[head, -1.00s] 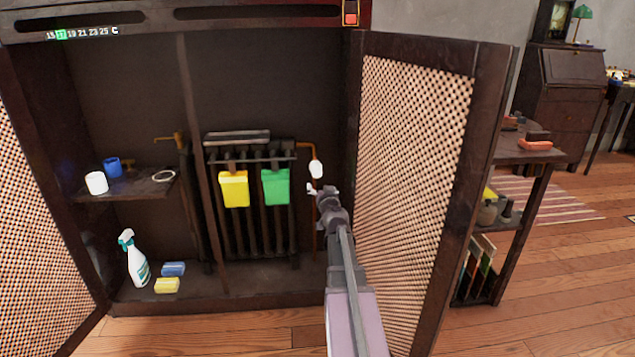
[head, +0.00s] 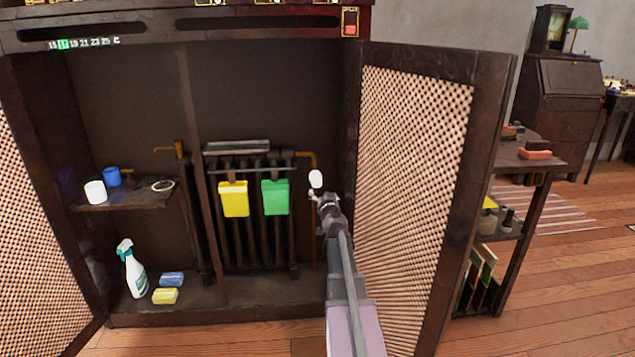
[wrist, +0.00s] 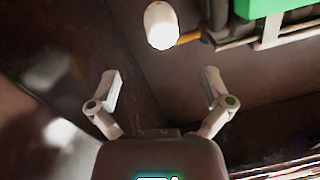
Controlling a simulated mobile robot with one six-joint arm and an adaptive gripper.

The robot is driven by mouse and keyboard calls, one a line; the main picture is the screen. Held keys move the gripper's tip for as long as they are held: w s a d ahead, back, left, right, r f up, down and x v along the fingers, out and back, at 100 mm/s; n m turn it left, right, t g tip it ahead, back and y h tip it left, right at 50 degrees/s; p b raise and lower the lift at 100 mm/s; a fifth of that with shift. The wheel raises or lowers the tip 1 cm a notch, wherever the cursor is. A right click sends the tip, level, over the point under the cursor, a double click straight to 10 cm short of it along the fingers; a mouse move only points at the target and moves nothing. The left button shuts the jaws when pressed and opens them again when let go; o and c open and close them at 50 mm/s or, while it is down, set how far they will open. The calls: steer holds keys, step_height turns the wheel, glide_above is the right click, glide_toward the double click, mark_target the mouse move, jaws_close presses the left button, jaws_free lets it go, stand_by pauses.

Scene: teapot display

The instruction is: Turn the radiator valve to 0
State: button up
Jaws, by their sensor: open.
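The radiator (head: 245,245) stands inside the open dark cabinet, with yellow and green containers hung on its front. The white radiator valve (head: 315,179) sits at the radiator's right on a copper pipe. My gripper (head: 322,194) is just below and in front of the valve in the head view. In the wrist view my gripper (wrist: 160,92) is open and empty, its two fingers apart. The white valve (wrist: 161,25) shows beyond the fingertips, near the top and between them, apart from both. Any numbers on the valve are too small to read.
The open lattice door (head: 410,190) stands close to the right of my arm. The yellow container (head: 234,199) and green container (head: 275,197) hang left of the valve. A shelf (head: 130,200) with cups, a spray bottle (head: 131,268) and sponges are at the left.

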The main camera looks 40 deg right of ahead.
mark_target(317, 181)
steer(key=x, duration=1)
steer(key=shift+w+d, duration=0.15)
steer(key=shift+w, duration=0.15)
steer(key=c, duration=1.2)
